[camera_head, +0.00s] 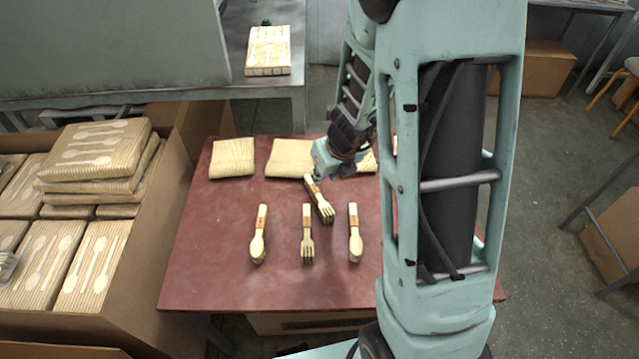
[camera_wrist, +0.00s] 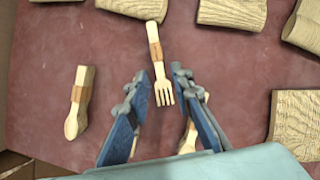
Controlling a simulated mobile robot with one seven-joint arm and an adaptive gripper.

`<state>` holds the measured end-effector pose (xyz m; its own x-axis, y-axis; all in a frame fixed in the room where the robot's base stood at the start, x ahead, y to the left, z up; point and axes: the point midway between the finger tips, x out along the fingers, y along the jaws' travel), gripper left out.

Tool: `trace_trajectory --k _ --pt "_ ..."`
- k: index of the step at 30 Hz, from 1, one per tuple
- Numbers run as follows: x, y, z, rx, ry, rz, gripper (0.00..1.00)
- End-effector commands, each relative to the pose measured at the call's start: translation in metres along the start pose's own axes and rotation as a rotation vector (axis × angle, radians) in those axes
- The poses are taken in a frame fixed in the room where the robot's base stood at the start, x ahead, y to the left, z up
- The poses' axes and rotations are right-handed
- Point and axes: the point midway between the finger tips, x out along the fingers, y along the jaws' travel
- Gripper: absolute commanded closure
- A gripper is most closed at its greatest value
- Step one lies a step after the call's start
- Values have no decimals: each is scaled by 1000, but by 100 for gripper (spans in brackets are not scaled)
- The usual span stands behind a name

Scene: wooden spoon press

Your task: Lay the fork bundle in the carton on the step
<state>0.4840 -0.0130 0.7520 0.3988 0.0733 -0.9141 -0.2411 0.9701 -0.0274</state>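A fork bundle (camera_head: 320,198), pale wood with an orange-brown band, lies slanted on the red table (camera_head: 205,265). Another fork bundle (camera_head: 307,235) lies straight in a row between two spoon bundles (camera_head: 259,235) (camera_head: 355,235). My gripper (camera_head: 325,165) is just beyond the slanted bundle, partly hidden by my arm. In the wrist view, my gripper (camera_wrist: 158,72) is open; the slanted fork bundle (camera_wrist: 158,60) shows between the fingers, with gaps on both sides. A large carton (camera_head: 165,225) holding kraft packs stands left of the table. I cannot tell whether it rests on a step.
Several kraft packs (camera_head: 232,158) line the table's far edge. My arm covers the table's right side. A grey bench (camera_head: 285,88) with one pack stands behind. The table's front and left front are clear. Another brown box (camera_head: 300,323) shows below the front edge.

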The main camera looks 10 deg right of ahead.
Motion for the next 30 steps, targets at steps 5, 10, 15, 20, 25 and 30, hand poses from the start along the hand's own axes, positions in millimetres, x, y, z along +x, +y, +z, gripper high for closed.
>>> trace_trajectory --k 5,10,15,20,25,30 --pt "9 5 -17 57 27 6 79" --pt "27 5 -19 56 28 7 79" --pt "52 6 -20 56 27 7 79" --pt "64 6 -19 56 26 6 79" --pt "71 6 -20 55 26 6 79" --pt "91 9 -25 54 26 7 79"
